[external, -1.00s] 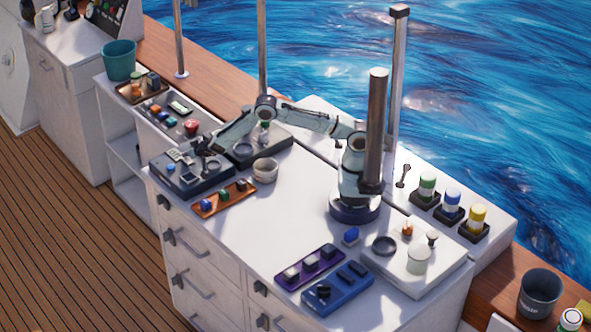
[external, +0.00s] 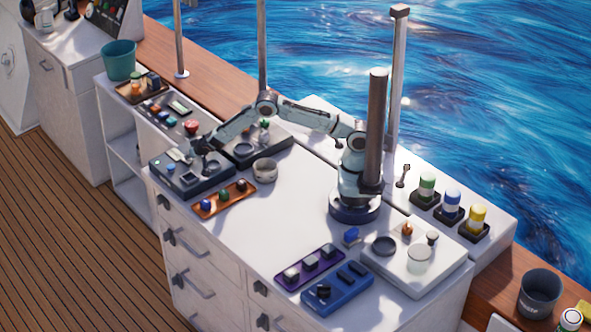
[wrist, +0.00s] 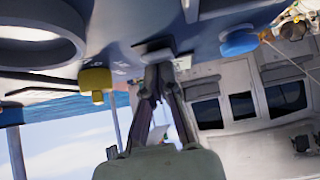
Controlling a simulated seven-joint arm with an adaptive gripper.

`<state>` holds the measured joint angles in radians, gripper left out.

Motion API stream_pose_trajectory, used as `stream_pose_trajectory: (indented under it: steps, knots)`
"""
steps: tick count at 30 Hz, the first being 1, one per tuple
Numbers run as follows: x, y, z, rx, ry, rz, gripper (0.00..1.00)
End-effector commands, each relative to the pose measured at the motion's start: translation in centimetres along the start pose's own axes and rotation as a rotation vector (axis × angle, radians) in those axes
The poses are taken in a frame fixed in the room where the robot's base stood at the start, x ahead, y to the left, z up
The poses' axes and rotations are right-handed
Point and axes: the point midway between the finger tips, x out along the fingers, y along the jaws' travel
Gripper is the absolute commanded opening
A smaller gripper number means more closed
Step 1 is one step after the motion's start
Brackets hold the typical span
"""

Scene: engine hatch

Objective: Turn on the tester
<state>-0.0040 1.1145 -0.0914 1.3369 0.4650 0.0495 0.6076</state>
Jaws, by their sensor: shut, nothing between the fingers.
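A dark blue-grey box with a ring and small controls, which looks like the tester (external: 184,184), sits at the left corner of the white counter. My gripper (external: 201,151) is over its far side, fingers close together and empty. In the wrist view my gripper (wrist: 158,70) has its fingertips at a dark grey switch-like part (wrist: 153,48) on the blue panel. I cannot tell whether they touch it. A blue round knob (wrist: 240,41), a yellow knob (wrist: 96,80) and a grey ring (wrist: 40,35) also show on that panel. Any power label is unreadable.
An orange tray (external: 224,200) with several coloured knobs and a white-grey cup (external: 265,170) stand near the tester. A dark panel (external: 250,150) lies behind it. The middle of the counter is clear.

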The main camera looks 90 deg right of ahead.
Motion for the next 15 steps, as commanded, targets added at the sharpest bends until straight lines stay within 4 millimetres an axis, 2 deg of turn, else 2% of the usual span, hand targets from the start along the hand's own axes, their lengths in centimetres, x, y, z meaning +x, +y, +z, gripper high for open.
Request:
stream_pose_trajectory:
  steps: [4, 15]
  knots:
    - [-0.23, -0.07, 0.74, -0.004, -0.011, -0.001, 0.00]
    - [-0.77, -0.08, 0.37, -0.004, -0.012, -0.001, 0.00]
